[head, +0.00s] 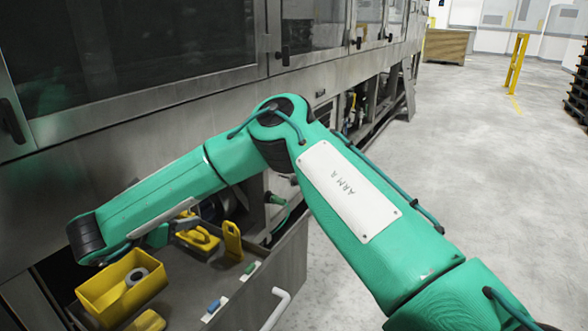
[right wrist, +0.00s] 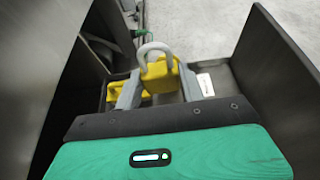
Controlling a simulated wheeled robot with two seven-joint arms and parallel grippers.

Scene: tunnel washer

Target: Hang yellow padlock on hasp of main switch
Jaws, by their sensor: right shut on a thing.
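The yellow padlock (right wrist: 160,72) has a thick pale grey shackle that stands up. In the right wrist view it sits between the two grey fingers of my right gripper (right wrist: 159,86), which is shut on its body. In the head view my right gripper (head: 187,222) is over the open drawer, largely hidden by its own forearm and wrist. I cannot clearly tell the held padlock from the other yellow things there. I cannot make out the main switch or its hasp in either view. My left gripper is not in view.
The open metal drawer (head: 290,262) holds a yellow bin (head: 95,290) with a tape roll (head: 135,276), an upright yellow piece (head: 232,240), and blue and green items on white cards. The washer's steel front (head: 190,118) rises behind.

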